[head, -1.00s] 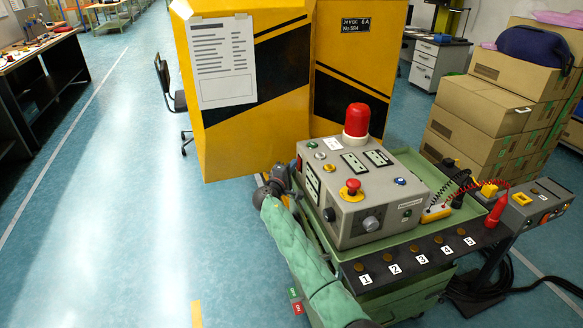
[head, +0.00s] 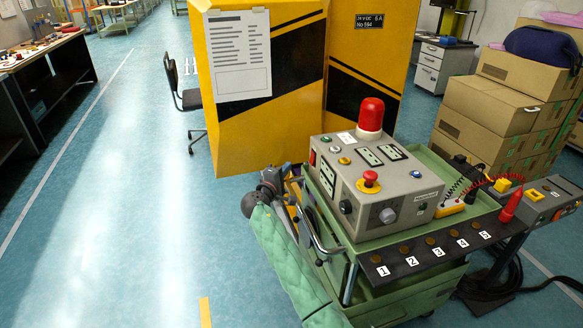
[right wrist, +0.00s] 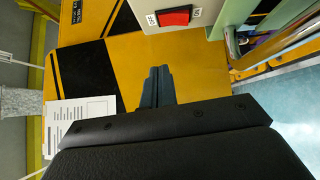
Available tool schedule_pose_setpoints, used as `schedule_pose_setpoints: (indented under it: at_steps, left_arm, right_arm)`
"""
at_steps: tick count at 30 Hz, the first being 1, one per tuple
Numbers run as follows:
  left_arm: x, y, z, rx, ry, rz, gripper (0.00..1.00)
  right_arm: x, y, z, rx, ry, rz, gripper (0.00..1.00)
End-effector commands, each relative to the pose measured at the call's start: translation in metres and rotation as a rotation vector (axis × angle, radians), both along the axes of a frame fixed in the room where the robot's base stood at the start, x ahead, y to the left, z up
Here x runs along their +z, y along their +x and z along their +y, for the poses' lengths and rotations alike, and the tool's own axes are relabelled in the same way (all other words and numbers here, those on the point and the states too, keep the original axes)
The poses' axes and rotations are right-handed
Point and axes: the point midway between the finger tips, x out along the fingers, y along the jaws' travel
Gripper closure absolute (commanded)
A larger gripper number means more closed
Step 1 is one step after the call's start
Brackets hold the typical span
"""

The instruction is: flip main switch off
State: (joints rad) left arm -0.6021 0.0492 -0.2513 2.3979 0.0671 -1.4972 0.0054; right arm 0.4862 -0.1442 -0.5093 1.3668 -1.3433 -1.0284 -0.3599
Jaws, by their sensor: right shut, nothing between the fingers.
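The main switch is a red rocker (right wrist: 176,17) on the grey control box's side plate, at the top of the right wrist view. White labels sit at both ends of it. In the head view its red edge (head: 312,157) shows at the box's left side. My right gripper (right wrist: 160,72) is shut and empty. Its dark fingertips lie below and left of the switch in the wrist view, apart from it in the picture. In the head view the right gripper (head: 272,180) is left of the box, partly hidden by my wrist. My left gripper is not in view.
The control box (head: 375,190) stands on a green cart (head: 400,285) with a metal handle (head: 325,235). A red beacon (head: 370,115) and emergency button (head: 370,180) top the box. A yellow cabinet (head: 300,110) stands behind.

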Motion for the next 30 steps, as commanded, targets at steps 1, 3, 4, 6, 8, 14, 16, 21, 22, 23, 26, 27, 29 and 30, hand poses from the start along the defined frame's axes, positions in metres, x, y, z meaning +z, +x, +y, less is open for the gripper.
schedule_pose_setpoints:
  at_steps: [1, 3, 4, 6, 8, 14, 16, 21, 22, 23, 26, 27, 29, 30]
  left_arm:
    - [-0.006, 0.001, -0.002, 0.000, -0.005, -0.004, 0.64]
    - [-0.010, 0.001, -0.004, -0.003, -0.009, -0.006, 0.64]
    - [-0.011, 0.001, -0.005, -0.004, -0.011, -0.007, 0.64]
    - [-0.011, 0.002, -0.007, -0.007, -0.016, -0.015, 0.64]
    - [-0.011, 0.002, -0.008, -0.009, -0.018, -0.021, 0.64]
    - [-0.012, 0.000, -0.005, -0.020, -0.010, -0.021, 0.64]
    - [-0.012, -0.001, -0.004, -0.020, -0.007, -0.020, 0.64]
    - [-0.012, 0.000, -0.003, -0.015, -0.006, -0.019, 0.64]
    - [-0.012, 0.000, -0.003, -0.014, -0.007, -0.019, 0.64]
    - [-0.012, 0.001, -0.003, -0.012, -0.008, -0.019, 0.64]
    - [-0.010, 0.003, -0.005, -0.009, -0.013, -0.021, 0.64]
    - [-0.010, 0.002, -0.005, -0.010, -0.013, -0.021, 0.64]
    - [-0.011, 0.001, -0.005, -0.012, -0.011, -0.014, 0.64]
    - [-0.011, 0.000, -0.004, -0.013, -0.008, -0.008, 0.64]
  right_arm:
    - [-0.001, -0.007, 0.003, 0.000, 0.002, -0.001, 1.00]
    - [0.000, -0.014, 0.006, -0.001, 0.001, -0.001, 1.00]
    - [0.000, -0.016, 0.007, -0.001, 0.000, 0.000, 1.00]
    - [0.001, -0.020, 0.009, -0.001, -0.001, 0.000, 1.00]
    - [0.002, -0.023, 0.011, -0.001, -0.001, 0.000, 1.00]
    - [0.003, -0.024, 0.011, -0.001, 0.000, -0.001, 1.00]
    - [0.003, -0.024, 0.011, -0.001, 0.000, -0.001, 1.00]
    - [0.003, -0.024, 0.011, -0.001, -0.001, 0.000, 1.00]
    - [0.003, -0.024, 0.011, -0.001, -0.001, 0.000, 1.00]
    - [0.003, -0.024, 0.011, -0.001, 0.000, 0.000, 1.00]
    - [0.003, -0.024, 0.011, 0.000, 0.009, -0.005, 1.00]
    - [0.002, -0.024, 0.011, -0.003, 0.021, -0.010, 1.00]
    - [0.001, -0.026, 0.007, -0.022, 0.054, -0.017, 1.00]
    - [-0.005, -0.027, 0.005, -0.036, 0.097, -0.009, 1.00]
